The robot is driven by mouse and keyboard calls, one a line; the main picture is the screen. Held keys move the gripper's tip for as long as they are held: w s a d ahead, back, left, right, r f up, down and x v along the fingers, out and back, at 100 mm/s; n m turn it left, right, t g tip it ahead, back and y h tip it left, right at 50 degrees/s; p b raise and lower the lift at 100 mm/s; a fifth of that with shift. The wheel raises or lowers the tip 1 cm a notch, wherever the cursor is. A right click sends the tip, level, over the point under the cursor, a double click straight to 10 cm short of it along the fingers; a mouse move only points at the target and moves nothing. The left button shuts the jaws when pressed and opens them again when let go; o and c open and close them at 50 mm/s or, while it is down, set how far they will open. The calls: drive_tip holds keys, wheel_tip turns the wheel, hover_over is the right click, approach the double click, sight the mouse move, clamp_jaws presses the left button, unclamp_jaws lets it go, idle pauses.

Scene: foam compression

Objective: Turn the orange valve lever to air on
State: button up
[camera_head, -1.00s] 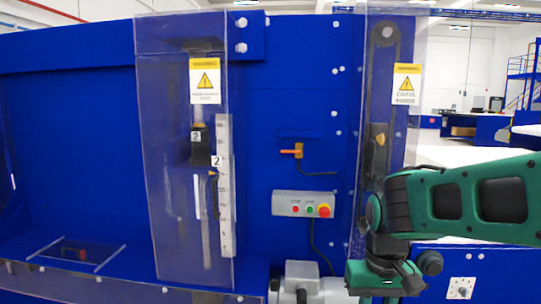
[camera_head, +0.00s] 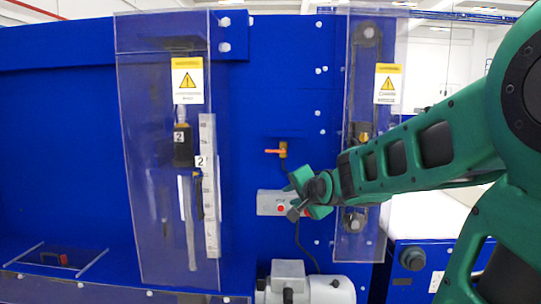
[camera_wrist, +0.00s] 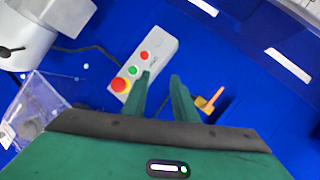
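The orange valve lever (camera_head: 272,151) points left from its brass valve body (camera_head: 283,149) on the blue panel. In the wrist view the lever (camera_wrist: 215,96) shows just right of my gripper's right finger. My gripper (camera_wrist: 162,84) has its two green fingers apart with nothing between them; it is open. In the head view my gripper (camera_head: 300,190) is in front of the control box, below the lever. It appears apart from the lever, and its wrist hides part of the box.
The grey control box (camera_wrist: 143,65) with red and green buttons is close to the fingers. A motor (camera_head: 306,285) stands below. Clear guards (camera_head: 150,200) with yellow warning labels (camera_head: 187,80) flank the panel. A cable (camera_head: 304,245) hangs below the box.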

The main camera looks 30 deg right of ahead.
sight(271, 151)
drive_tip(key=w+r+m+t, duration=0.4)
drive_tip(key=w+r+t, duration=0.15)
drive_tip(key=r, duration=0.45)
drive_tip(key=shift+g, duration=0.35)
drive_tip(key=w, duration=0.3)
drive_tip(key=w+d, duration=0.1)
drive_tip(key=w, duration=0.3)
drive_tip(key=w+d, duration=0.1)
drive_tip(key=w, duration=0.2)
drive_tip(key=shift+w, duration=0.25)
